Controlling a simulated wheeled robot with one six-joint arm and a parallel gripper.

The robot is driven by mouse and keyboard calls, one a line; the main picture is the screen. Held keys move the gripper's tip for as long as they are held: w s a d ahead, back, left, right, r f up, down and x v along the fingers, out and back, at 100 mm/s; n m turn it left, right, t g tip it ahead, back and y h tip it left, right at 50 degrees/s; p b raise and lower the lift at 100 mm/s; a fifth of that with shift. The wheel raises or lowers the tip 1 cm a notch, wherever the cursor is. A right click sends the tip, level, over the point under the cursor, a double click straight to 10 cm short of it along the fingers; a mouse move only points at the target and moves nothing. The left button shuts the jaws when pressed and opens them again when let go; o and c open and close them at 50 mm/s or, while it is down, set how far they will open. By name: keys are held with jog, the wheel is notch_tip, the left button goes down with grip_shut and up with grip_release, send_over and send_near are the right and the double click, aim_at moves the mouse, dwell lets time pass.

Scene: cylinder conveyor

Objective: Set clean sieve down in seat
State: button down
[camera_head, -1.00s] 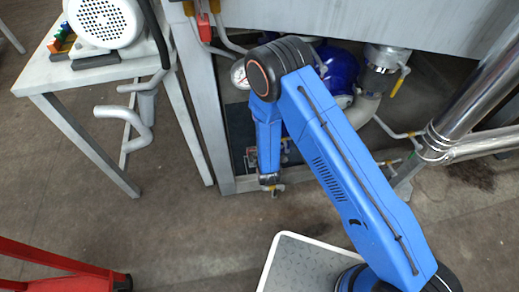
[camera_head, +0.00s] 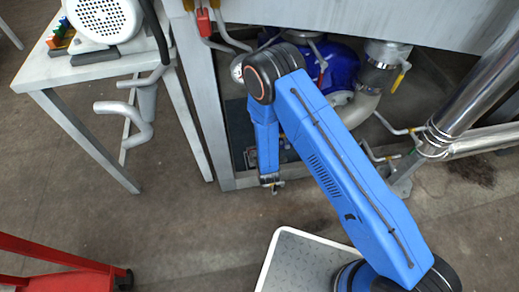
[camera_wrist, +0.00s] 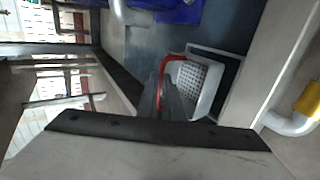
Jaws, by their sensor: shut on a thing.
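In the wrist view, my gripper (camera_wrist: 165,97) is shut on the red handle of the sieve (camera_wrist: 191,88), a pale grey basket with a perforated bottom. The fingers cover part of the handle and the basket's near side. The sieve is over or within a dark, pale-edged rectangular recess (camera_wrist: 231,73), which looks like the seat. I cannot tell whether the sieve touches its bottom. In the head view, my blue arm reaches down in front of the machine's open underside; the fingers and sieve are not clearly visible there.
A grey machine frame (camera_head: 204,110) surrounds blue equipment (camera_head: 340,65) and pipes. A yellow-ended pipe (camera_wrist: 308,100) lies right of the recess in the wrist view. A table with a motor (camera_head: 105,18) stands left. A red frame (camera_head: 60,262) is at lower left. Floor between is clear.

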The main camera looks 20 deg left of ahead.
jog(key=shift+f, duration=0.3)
dwell(0.5)
jog(key=shift+f, duration=1.55)
jog(key=c, duration=1.8)
grip_release()
jog(key=shift+c, duration=0.2)
jog(key=v, duration=1.7)
jog(key=shift+s+d+r, duration=0.1)
jog(key=shift+s, duration=0.05)
